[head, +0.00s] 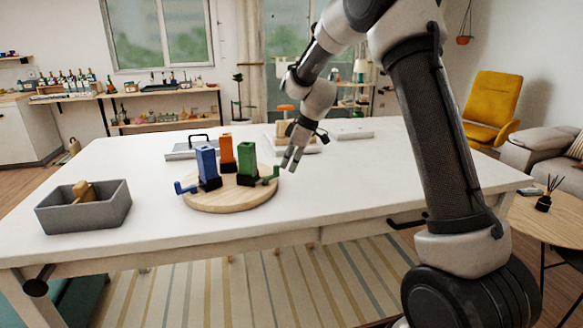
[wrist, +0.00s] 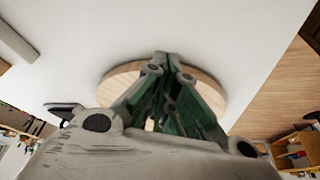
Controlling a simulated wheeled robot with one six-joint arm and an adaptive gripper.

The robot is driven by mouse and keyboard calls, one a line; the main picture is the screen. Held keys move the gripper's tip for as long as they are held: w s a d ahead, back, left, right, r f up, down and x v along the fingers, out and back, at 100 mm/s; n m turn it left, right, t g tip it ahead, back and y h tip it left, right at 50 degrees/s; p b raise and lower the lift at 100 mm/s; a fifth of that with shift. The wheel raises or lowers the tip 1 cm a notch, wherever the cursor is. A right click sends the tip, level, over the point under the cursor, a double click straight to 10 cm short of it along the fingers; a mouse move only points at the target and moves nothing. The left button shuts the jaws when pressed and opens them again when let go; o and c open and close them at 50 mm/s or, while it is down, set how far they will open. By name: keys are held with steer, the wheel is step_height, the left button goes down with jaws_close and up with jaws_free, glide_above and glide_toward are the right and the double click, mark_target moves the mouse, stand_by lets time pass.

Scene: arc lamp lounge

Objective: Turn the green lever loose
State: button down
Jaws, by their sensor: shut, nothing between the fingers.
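A round wooden board (head: 232,203) on the white table carries three upright posts: blue (head: 207,163), orange (head: 227,151) and green (head: 246,158), each in a dark base. The green lever (head: 269,177) sticks out to the right of the green post, its end bent upward. My gripper (head: 288,168) is shut and empty, pointing down just right of and above the green lever; I cannot tell if it touches. In the wrist view my gripper (wrist: 160,62) covers the middle of the board (wrist: 112,82) and hides the lever.
A blue lever (head: 186,188) sticks out at the board's left. A grey bin (head: 84,213) with a wooden piece (head: 84,191) stands at the table's left. A tray with a black handle (head: 186,151) lies behind the board. The table's front right is clear.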

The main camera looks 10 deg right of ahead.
steer(key=w+n, duration=0.1)
steer(key=w+a+n+g, duration=0.1)
steer(key=n, duration=0.1)
steer(key=shift+w+n+y, duration=0.2)
steer(key=shift+n+y, duration=0.1)
steer(key=shift+d, duration=0.1)
steer(key=shift+s+a, duration=0.5)
steer(key=shift+a, duration=0.15)
